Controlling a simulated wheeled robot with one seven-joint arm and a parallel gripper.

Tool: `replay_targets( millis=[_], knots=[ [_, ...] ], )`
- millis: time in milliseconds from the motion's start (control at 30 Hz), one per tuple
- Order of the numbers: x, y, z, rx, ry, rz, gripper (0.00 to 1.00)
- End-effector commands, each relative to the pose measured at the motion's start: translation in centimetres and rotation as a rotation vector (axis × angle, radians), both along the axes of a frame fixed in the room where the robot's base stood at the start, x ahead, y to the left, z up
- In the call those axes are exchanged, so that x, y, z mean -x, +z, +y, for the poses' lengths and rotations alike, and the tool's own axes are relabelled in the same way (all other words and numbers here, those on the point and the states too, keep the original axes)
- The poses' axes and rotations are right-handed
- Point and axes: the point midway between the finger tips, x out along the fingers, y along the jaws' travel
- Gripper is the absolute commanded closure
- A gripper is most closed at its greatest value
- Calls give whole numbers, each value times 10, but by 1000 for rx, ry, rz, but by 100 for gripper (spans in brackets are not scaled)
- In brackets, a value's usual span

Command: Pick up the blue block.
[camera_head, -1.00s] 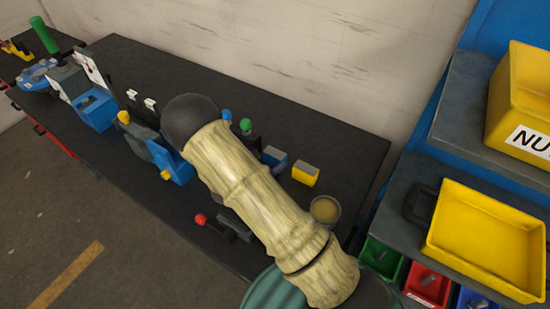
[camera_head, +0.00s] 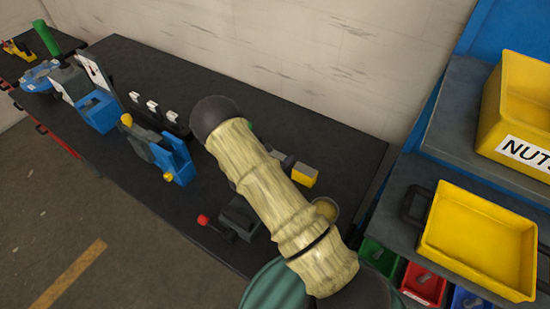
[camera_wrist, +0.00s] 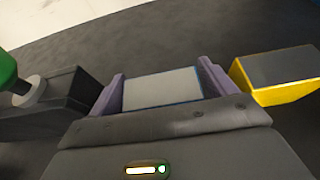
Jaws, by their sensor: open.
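The blue block (camera_wrist: 163,92) shows in the wrist view with a grey top face and thin blue edges. It lies between the two purple fingers of my gripper (camera_wrist: 160,80), one on its left and one on its right. The fingers are open, and I cannot tell whether either touches the block. In the head view my gripper (camera_head: 281,157) is mostly behind my arm, and the blue block is hidden or too small to make out.
A yellow block (camera_wrist: 280,78) with a dark top sits close to the right finger. A dark fixture with a green knob (camera_wrist: 8,72) stands close on the left. A red-knobbed lever (camera_head: 203,220) is near the table's front edge.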

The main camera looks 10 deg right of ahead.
Motion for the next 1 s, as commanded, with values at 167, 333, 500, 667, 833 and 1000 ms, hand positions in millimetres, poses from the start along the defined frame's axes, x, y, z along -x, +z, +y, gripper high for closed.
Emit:
replay_targets(
  millis=[167,333,500,667,833,1000],
  knots=[
    [0,0,0,0,0,0,16],
    [0,0,1,0,1,0,16],
    [0,0,1,0,1,0,30],
    [0,0,1,0,1,0,62],
    [0,0,1,0,1,0,93],
    [-1,2,0,3,0,-6,93]
  ],
)
